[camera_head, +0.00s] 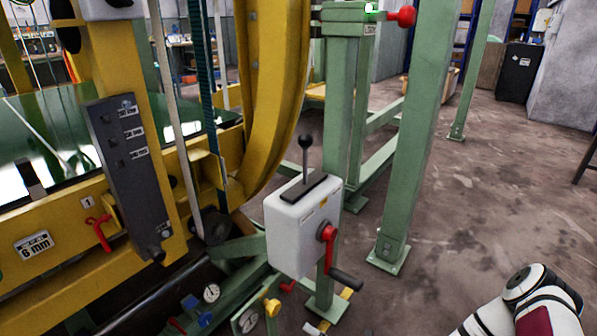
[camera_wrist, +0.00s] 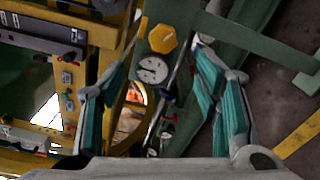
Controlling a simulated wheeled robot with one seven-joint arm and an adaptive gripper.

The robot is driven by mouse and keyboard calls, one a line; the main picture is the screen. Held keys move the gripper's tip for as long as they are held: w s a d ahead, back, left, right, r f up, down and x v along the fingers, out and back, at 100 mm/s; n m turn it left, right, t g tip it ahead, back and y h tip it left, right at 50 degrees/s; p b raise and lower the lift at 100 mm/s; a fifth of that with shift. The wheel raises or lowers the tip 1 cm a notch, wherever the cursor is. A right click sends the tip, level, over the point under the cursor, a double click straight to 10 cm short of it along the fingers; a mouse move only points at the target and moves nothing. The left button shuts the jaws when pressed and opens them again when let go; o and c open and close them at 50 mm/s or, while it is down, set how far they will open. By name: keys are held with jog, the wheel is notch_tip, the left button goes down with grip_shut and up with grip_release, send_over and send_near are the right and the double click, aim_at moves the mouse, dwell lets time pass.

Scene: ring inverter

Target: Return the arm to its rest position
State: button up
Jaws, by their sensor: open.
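My gripper (camera_wrist: 165,62) shows in the wrist view with its two teal-padded fingers spread apart and nothing between them that they touch. Behind the gap are a yellow knob (camera_wrist: 162,38) and a round white gauge (camera_wrist: 152,70). In the head view, part of my white arm (camera_head: 525,305) shows at the bottom right, over the floor. My gripper is out of sight in that view.
A light grey lever box (camera_head: 297,235) with a black-knobbed lever, a red knob and a crank stands at centre. The yellow ring (camera_head: 268,95) is behind it. Green posts (camera_head: 415,130) stand to its right. Open floor (camera_head: 500,200) lies at right.

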jog(key=s+d+r+n+g+h, duration=0.1)
jog(key=s+r+n+g, duration=0.3)
jog(key=r+n, duration=0.55)
jog(key=s+r+n+g, duration=0.2)
jog(key=r+n+g, duration=0.4)
jog(key=r+n, duration=0.3)
jog(key=s+d+r+n+g+h, duration=0.1)
jog(key=s+r+n+g, duration=0.2)
jog(key=r+n+g, duration=0.55)
jog(key=s+d+r+n+t+h, duration=0.4)
jog(key=s+d+r+n+h, duration=0.3)
jog(key=s, duration=0.4)
jog(key=s+d+r+n+t+h, duration=0.4)
jog(key=s+d+r+n+h, duration=0.15)
jog(key=s+r, duration=0.35)
notch_tip(320, 180, up, 32)
jog(key=t+p, duration=0.4)
jog(key=p, duration=2.6)
jog(key=shift+s+a+f+p, duration=0.15)
jog(key=shift+s+a+p, duration=0.05)
jog(key=shift+s+p, duration=0.2)
jog(key=shift+n, duration=0.25)
